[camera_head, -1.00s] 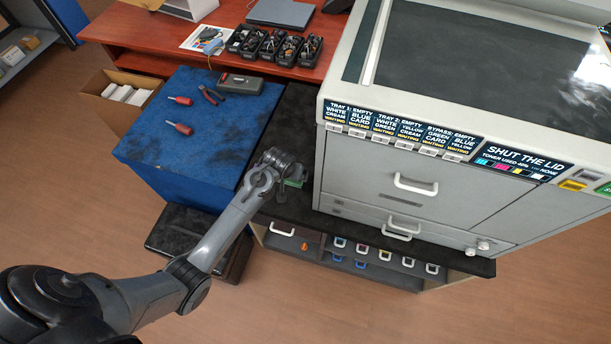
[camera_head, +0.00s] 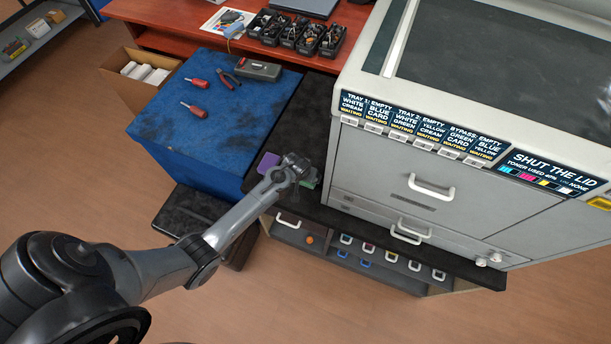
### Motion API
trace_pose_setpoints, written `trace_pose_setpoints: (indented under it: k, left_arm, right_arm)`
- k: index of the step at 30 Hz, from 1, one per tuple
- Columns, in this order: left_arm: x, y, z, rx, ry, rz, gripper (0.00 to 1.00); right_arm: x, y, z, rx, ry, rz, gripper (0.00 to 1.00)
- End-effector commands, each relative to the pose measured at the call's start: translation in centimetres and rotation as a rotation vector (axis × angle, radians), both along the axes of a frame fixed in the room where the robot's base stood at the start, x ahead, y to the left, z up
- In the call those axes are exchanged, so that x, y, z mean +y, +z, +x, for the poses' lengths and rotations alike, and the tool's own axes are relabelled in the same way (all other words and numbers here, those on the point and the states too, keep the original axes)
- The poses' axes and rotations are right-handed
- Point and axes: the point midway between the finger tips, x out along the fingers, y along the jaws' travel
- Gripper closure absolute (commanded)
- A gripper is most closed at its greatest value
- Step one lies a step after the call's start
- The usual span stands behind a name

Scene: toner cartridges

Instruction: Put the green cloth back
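The green cloth (camera_head: 311,181) shows only as a small green patch at the tip of my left gripper (camera_head: 302,175), over the dark counter strip left of the printer. Most of the patch is hidden by the gripper. I cannot tell whether the fingers are shut on it or just above it. A flat purple piece (camera_head: 268,162) lies on the counter just left of the gripper. My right gripper is not in view.
The large grey printer (camera_head: 400,165) stands right of the gripper. A blue-topped bench (camera_head: 215,145) with red screwdrivers (camera_head: 196,108), pliers (camera_head: 231,80) and a dark case (camera_head: 258,70) is at the left. A shelf of small cartridges (camera_head: 390,256) sits below the counter.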

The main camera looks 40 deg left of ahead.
Motion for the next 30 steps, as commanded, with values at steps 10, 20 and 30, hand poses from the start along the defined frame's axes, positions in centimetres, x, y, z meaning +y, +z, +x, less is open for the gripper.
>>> trace_pose_setpoints:
  k: [10,20,30]
  left_arm:
    - [0.0,-0.6,0.0,-0.001,0.001,0.0,0.39]
    - [0.0,-0.9,0.0,0.0,0.001,0.0,0.0]
    - [-0.1,0.9,-0.5,-0.002,0.0,0.001,0.0]
  right_arm:
    - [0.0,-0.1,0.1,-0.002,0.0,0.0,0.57]
    - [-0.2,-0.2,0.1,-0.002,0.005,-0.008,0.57]
    - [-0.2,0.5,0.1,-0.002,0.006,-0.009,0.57]
